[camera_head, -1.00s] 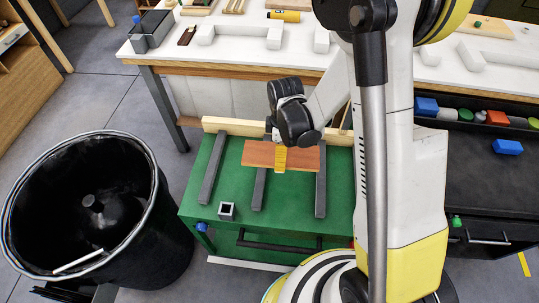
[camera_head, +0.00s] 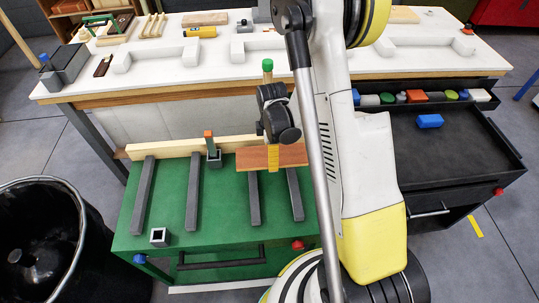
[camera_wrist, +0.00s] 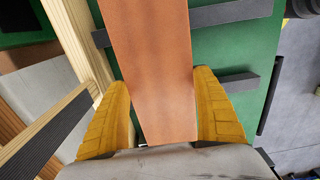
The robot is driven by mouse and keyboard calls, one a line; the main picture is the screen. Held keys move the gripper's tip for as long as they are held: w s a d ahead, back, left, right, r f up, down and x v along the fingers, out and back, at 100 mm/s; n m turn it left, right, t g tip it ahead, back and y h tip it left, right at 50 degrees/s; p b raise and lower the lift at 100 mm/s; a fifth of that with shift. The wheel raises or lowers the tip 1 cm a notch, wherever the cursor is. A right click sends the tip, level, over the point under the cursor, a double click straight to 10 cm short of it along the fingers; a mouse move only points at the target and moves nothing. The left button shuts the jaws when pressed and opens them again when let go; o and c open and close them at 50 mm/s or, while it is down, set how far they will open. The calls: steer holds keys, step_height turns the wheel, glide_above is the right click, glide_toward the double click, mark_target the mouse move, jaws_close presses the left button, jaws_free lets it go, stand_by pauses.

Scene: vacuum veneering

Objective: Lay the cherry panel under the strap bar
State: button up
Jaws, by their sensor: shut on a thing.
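My gripper (camera_head: 273,158) is shut on the reddish-brown cherry panel (camera_head: 292,155), with its yellow fingers on both sides of it. The panel is over the right rear part of the green table (camera_head: 221,222), above the two right-hand grey bars. In the wrist view the panel (camera_wrist: 150,65) runs away between the fingers, and grey bars pass behind it. I cannot tell its exact height. A cream wooden beam (camera_head: 160,149) lies along the table's rear edge. A light wood bar with a dark stripe (camera_wrist: 42,128) shows at left in the wrist view; I cannot tell if it is the strap bar.
Several grey bars (camera_head: 193,192) lie across the green table. A small square grey socket (camera_head: 159,237) stands front left; an orange-topped post (camera_head: 209,142) stands at the rear. A black bin (camera_head: 42,222) is at left, a black cart (camera_head: 452,152) at right, a white workbench (camera_head: 110,79) behind.

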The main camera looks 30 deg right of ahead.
step_height(320, 180, down, 6)
steer(key=b, duration=0.5)
steer(key=shift+r+b, duration=0.2)
steer(key=shift+b, duration=0.1)
steer(key=shift+f+b, duration=0.15)
steer(key=shift+b, duration=0.4)
stand_by(0.8)
steer(key=o, duration=1.2)
steer(key=shift+o, duration=0.2)
step_height(320, 180, up, 12)
steer(key=shift+r, duration=0.1)
